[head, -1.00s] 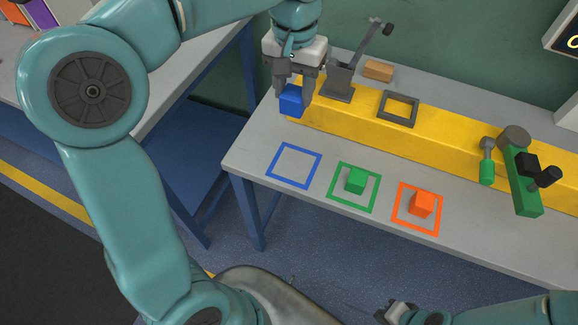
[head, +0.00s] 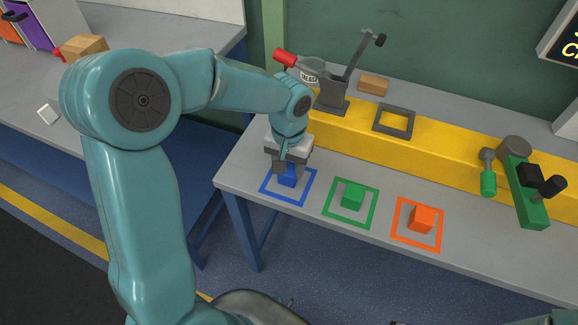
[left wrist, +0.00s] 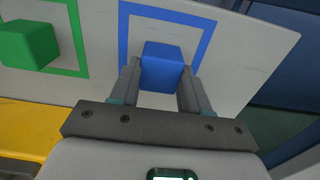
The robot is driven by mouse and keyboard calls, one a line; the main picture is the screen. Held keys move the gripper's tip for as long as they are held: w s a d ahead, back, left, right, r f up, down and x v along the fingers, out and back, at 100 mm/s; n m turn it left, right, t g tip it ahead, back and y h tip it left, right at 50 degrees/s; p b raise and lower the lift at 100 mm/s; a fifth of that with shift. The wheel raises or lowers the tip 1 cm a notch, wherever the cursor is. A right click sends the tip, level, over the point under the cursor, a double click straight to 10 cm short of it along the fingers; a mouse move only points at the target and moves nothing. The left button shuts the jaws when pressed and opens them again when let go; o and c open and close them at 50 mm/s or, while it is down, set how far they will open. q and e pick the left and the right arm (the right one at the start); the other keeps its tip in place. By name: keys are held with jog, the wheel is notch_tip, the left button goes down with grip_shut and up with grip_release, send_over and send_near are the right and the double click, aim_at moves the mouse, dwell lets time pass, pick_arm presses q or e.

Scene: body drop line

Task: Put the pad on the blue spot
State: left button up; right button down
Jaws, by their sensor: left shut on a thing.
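The pad is a small blue block (head: 288,181), held between the fingers of my left gripper (head: 288,174). The block also shows in the left wrist view (left wrist: 161,66), with a finger on each side. The blue spot is a blue square outline (head: 282,199) on the grey bench, at the left of a row of outlines. The block is inside this outline in the head view. In the left wrist view the outline (left wrist: 124,32) surrounds its far part. I cannot tell whether the block touches the bench. My right gripper is not in view.
A green block (head: 352,195) and an orange block (head: 421,219) sit in their matching outlines to the right. Behind runs a yellow raised strip (head: 440,155) with a grey frame (head: 393,121) and a grey lever fixture (head: 332,93). A green tool (head: 523,185) stands at right.

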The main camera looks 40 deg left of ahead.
pick_arm(q)
jog(key=shift+f, duration=0.25)
jog(key=shift+s+r, duration=0.1)
jog(key=shift+r, duration=0.05)
jog(key=shift+f, duration=0.3)
jog(key=o, duration=1.1)
jog(key=shift+r, duration=0.1)
